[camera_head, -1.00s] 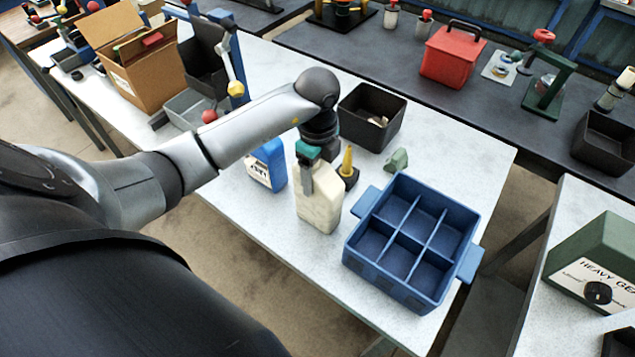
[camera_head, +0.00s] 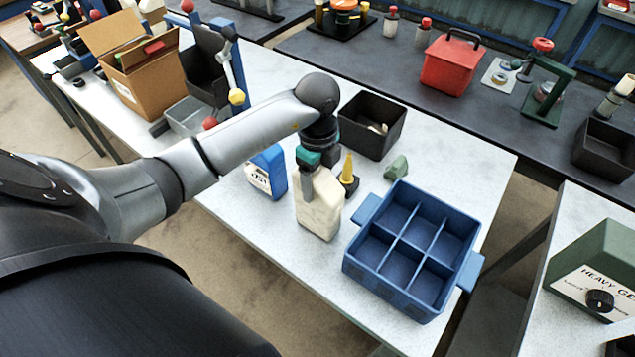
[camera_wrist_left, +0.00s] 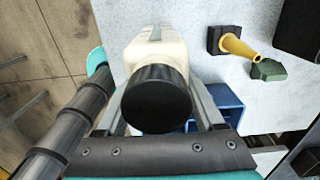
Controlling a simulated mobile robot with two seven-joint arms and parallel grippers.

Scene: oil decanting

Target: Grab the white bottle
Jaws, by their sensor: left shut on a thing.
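The white bottle (camera_head: 320,208) is cream-white and stands upright on the light table, left of the blue divided crate. In the left wrist view the bottle (camera_wrist_left: 158,50) shows from above, its black cap (camera_wrist_left: 156,98) toward the camera. My left gripper (camera_head: 309,172) reaches down over the bottle's top and is shut on it. In the wrist view its fingers lie on both sides of the neck below the cap. The fingertips are partly hidden by the bottle. My right gripper does not show.
The blue crate (camera_head: 366,209) stands close on the right. A blue jug (camera_head: 268,172) stands just left of the bottle, and a yellow funnel (camera_head: 348,170) just behind it. A black bin (camera_head: 372,146) is farther back. Bare table lies in front of the bottle.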

